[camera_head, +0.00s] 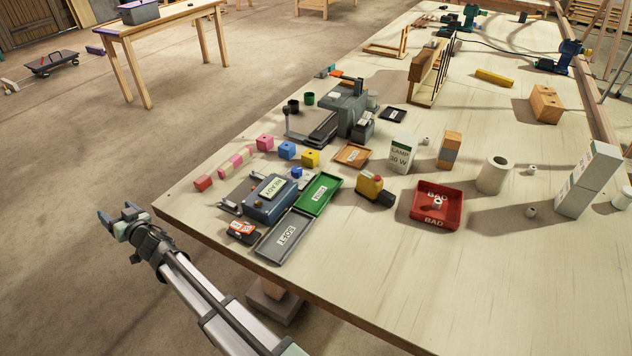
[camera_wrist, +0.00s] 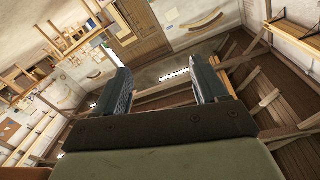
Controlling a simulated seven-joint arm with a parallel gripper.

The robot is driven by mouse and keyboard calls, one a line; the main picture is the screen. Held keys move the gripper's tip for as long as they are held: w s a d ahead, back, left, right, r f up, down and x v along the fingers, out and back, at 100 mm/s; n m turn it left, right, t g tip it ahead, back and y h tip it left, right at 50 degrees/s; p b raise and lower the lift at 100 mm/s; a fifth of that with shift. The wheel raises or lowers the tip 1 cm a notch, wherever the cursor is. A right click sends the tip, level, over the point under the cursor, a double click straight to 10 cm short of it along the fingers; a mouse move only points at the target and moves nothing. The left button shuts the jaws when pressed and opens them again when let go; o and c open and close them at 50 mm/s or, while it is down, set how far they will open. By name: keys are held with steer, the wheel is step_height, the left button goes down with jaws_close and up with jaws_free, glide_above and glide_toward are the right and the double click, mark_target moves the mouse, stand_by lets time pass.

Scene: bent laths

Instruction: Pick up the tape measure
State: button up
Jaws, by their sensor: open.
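A small yellow and dark body with a red top (camera_head: 370,187) stands on the workbench, left of the red BAD tray; it looks most like the tape measure, though I cannot be sure at this size. My gripper (camera_head: 116,214) is off the bench's left edge, over the floor, well apart from that body. In the wrist view my gripper (camera_wrist: 162,78) has its two dark fingers wide apart with nothing between them. The wrist view faces the room's walls and shows no tape measure.
The red BAD tray (camera_head: 435,206), green tray (camera_head: 317,196) and grey SORT tray (camera_head: 284,237) lie around it. A blue-grey device (camera_head: 268,201) and an orange-black item (camera_head: 242,231) sit near the front edge. The right foreground of the bench (camera_head: 480,290) is clear.

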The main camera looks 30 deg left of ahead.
steer(key=w+a+r+m+t, duration=0.1)
steer(key=w+a+r, duration=0.15)
steer(key=r, duration=0.75)
steer(key=w+d+r+m+t+h, duration=0.15)
steer(key=w+d+h, duration=0.25)
steer(key=w+d, duration=0.95)
steer(key=w+d+r+t+h, duration=0.3)
steer(key=w+d, duration=0.7)
steer(key=w, duration=0.7)
steer(key=n+g+h, duration=0.5)
steer(key=g+h, duration=0.1)
steer(key=g, duration=0.1)
glide_toward(374, 177)
steer(key=x, duration=0.7)
steer(key=shift+w, duration=0.1)
steer(key=shift+x, duration=2.7)
